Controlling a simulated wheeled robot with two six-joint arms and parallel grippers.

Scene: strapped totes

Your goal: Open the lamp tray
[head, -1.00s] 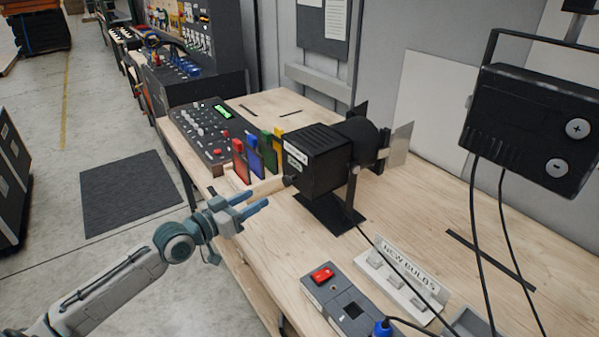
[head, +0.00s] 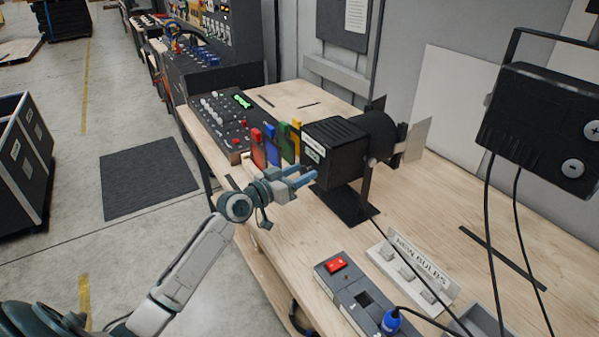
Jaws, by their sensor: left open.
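The black stage lamp (head: 341,148) stands on a dark base plate on the wooden bench, with a pale label on its rear face. The lamp tray's outline cannot be made out; the lower rear of the lamp is partly hidden by my gripper. My left gripper (head: 309,174) is open, its blue fingers pointing at the lamp's lower rear. I cannot tell whether the fingers touch the lamp or stand just short of it. My right gripper is not in view.
A mixing console (head: 221,122) and coloured filter frames (head: 272,149) stand left of the lamp. A switch box (head: 352,300) with a red switch and a "new bulbs" holder (head: 412,268) are in front. A black control box (head: 541,128) hangs at right with cables down to the bench.

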